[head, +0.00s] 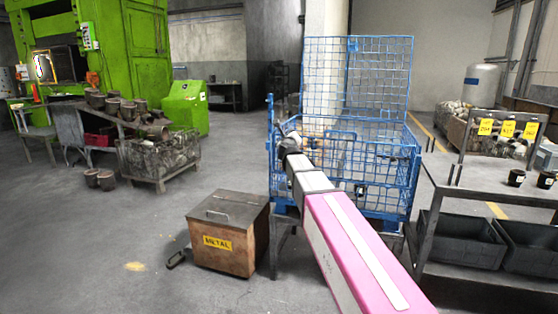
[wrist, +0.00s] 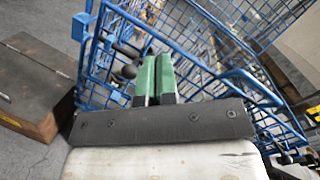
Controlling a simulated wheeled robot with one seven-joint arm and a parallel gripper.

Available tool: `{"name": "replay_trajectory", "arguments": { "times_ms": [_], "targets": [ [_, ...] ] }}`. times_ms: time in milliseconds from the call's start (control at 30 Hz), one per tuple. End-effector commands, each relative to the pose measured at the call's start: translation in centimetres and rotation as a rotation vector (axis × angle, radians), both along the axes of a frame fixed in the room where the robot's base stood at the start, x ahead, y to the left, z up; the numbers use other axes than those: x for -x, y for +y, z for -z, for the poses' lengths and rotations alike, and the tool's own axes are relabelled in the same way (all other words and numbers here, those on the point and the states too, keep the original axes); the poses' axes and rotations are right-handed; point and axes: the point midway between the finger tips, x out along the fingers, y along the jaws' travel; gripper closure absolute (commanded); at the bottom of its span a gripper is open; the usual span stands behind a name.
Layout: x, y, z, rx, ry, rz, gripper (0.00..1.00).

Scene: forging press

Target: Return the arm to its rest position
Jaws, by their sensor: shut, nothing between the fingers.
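My arm shows in the head view as a pink and white beam reaching from the bottom right up to the blue wire cage (head: 357,75). Its far end is at the cage's left side, where the fingers are too small to make out. In the wrist view my gripper (wrist: 156,62) has two green fingers side by side, shut with nothing between them. They point into the blue wire cage (wrist: 225,42), over or just inside its frame; whether they touch it I cannot tell. A dark round knob (wrist: 128,72) lies just left of the fingers.
A brown box labelled METAL (head: 228,228) stands on the floor left of the cage. A dark rack with black bins (head: 462,238) stands at the right. A green press (head: 120,50) and a table of dark pots are at the back left. The left foreground floor is mostly clear.

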Motion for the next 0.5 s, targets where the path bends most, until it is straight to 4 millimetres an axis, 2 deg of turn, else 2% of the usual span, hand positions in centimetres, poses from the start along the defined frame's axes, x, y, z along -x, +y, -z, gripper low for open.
{"name": "replay_trajectory", "arguments": {
  "times_ms": [33, 167, 267, 367, 500],
  "targets": [
    [1.2, -0.1, 1.9, 0.126, -0.001, -0.055, 1.00],
    [3.3, 0.5, 6.7, 0.468, 0.012, -0.220, 1.00],
    [5.6, 0.8, 11.3, 0.723, 0.046, -0.363, 1.00],
    [8.4, 0.7, 16.6, 0.966, 0.099, -0.524, 1.00],
    [13.3, -0.5, 24.2, 1.268, 0.201, -0.766, 1.00]
  ]
}}
